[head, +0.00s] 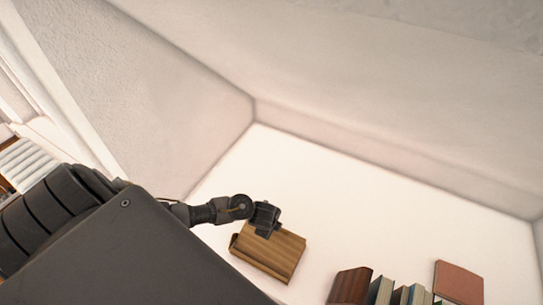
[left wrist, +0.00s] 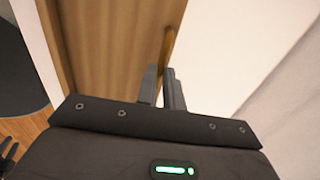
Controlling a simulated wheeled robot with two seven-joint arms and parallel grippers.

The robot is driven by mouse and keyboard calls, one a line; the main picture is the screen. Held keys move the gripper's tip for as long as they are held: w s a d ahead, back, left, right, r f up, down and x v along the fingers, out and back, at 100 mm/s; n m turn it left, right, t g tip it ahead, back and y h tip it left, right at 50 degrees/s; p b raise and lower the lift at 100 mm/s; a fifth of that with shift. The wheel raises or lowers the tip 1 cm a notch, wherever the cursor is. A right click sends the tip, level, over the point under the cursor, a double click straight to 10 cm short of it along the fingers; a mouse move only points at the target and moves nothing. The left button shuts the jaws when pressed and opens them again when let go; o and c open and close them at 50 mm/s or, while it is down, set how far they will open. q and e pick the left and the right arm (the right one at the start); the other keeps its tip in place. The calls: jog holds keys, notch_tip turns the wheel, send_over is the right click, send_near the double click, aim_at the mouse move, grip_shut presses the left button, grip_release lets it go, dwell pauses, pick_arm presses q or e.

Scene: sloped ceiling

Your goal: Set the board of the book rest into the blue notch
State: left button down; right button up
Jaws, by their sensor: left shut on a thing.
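The wooden board of the book rest (head: 270,254) shows brown and striped in the head view, below the middle, tilted in the picture. My left gripper (head: 265,219) is at its upper edge. In the left wrist view the fingers of my left gripper (left wrist: 162,86) are closed on the edge of the board, whose broad brown face (left wrist: 105,45) fills the upper left. I cannot tell whether the board touches anything beneath it. I cannot make out the blue notch in either view.
Several upright books (head: 381,290) and a reddish-brown book (head: 459,282) stand at the lower right of the head view. A pale, bare surface (head: 350,190) lies around the board. Sloped walls (head: 330,75) close in behind. White slats (head: 22,163) show at the far left.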

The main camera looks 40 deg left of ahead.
pick_arm(q)
jog(key=c, duration=1.6)
grip_release()
jog(key=shift+s+d+f, duration=0.1)
jog(key=shift+s+f, duration=0.3)
jog(key=shift+s, duration=0.25)
jog(key=shift+o, duration=0.4)
pick_arm(e)
jog(key=shift+w, duration=0.25)
pick_arm(q)
jog(key=shift+w+r, duration=0.2)
jog(key=shift+w, duration=0.05)
pick_arm(e)
jog(key=shift+d, duration=0.15)
